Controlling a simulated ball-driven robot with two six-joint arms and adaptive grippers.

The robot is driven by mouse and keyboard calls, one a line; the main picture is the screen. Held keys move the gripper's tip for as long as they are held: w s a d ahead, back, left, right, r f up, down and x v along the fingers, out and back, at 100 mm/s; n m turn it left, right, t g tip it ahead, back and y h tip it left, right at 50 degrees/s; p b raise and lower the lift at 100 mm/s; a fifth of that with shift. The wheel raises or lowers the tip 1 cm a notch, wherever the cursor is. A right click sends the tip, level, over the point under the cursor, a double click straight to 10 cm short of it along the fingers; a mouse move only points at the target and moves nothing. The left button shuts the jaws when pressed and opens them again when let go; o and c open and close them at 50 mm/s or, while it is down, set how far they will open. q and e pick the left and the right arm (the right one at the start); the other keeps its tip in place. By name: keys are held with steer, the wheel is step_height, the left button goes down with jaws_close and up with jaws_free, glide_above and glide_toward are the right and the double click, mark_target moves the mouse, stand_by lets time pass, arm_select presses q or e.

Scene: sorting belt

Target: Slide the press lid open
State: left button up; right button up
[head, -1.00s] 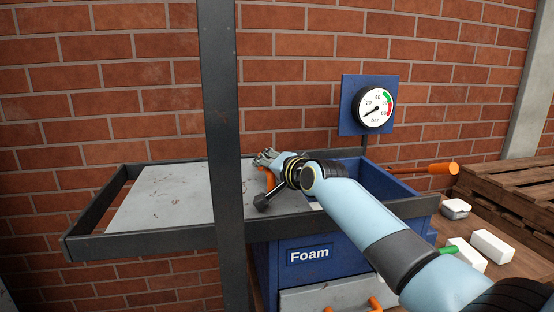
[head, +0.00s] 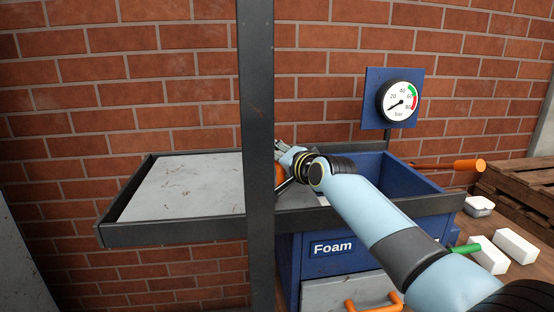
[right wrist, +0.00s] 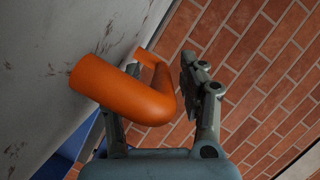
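The press lid (head: 185,190) is a scratched grey plate in a dark rail frame (head: 170,232). It lies at the frame's left end, leaving the blue press box (head: 375,178) uncovered at the right. An orange handle (head: 280,174) is at the lid's right end, partly hidden by the upright post and my gripper. My right gripper (head: 284,152) is at this handle. In the right wrist view, the handle (right wrist: 125,90) stands out from the lid (right wrist: 45,60) and its bend lies between the spread fingers. One finger is partly hidden behind the handle. My left gripper is not in view.
A dark upright post (head: 257,100) stands in front of the frame. A pressure gauge (head: 399,101) is behind the box. An orange lever (head: 460,166) sticks out right. White blocks (head: 515,246) and a wooden pallet (head: 515,190) are at the right. A grey drawer (head: 345,292) is below.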

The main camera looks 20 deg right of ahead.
steer(key=v, duration=1.2)
steer(key=shift+r, duration=0.1)
